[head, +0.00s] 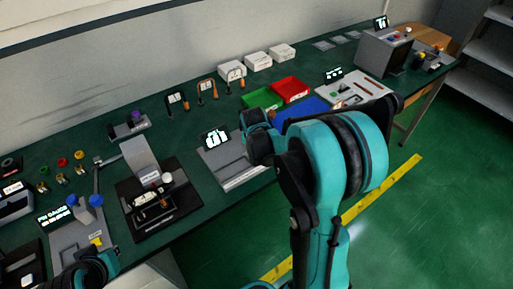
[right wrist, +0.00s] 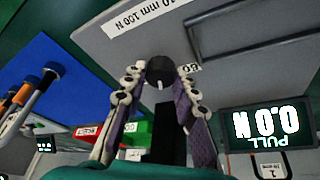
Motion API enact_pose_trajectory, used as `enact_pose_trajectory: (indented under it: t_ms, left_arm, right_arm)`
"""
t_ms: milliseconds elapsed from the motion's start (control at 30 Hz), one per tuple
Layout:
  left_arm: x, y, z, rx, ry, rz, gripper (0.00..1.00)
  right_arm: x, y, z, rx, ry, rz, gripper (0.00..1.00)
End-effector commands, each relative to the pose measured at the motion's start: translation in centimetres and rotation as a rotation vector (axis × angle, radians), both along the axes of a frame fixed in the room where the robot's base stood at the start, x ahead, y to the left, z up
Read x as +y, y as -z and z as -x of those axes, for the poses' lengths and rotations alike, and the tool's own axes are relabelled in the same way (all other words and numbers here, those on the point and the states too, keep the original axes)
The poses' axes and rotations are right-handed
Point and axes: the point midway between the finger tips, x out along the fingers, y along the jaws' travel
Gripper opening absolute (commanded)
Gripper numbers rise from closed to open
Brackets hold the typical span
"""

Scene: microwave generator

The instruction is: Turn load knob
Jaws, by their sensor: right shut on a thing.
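The black round load knob (right wrist: 160,71) with a white mark sits on a grey panel (right wrist: 240,75) in the right wrist view. My right gripper (right wrist: 158,84) is closed around the knob, one finger on each side. In the head view my right wrist (head: 258,135) reaches over a grey fixture (head: 225,162) with a small display (head: 215,138), and my arm hides the knob. In the right wrist view the display (right wrist: 263,124) reads "PULL 0.0 N". My left arm shows at the bottom left of the head view; its fingers cannot be made out.
A green tray (head: 262,98), a red tray (head: 290,89) and a blue mat (head: 302,109) lie beyond my right arm. A black-based fixture (head: 160,218) stands left of the grey one. White boxes (head: 258,62) line the back. The green bench top (head: 200,125) is partly clear between them.

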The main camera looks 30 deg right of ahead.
Motion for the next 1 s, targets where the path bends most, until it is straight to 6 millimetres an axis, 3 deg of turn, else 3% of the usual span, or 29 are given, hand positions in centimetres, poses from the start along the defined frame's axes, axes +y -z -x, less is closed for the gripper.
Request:
enact_pose_trajectory:
  t_ms: [500,1000]
  left_arm:
    - [0.00,-0.21,0.00,0.000,0.000,0.000,0.00]
    - [0.00,-0.29,0.00,0.000,0.000,0.000,0.00]
  right_arm:
    - [0.25,-0.01,-0.26,0.000,0.451,0.000,0.00]
    - [0.25,0.01,-0.34,0.000,0.648,-0.001,0.00]
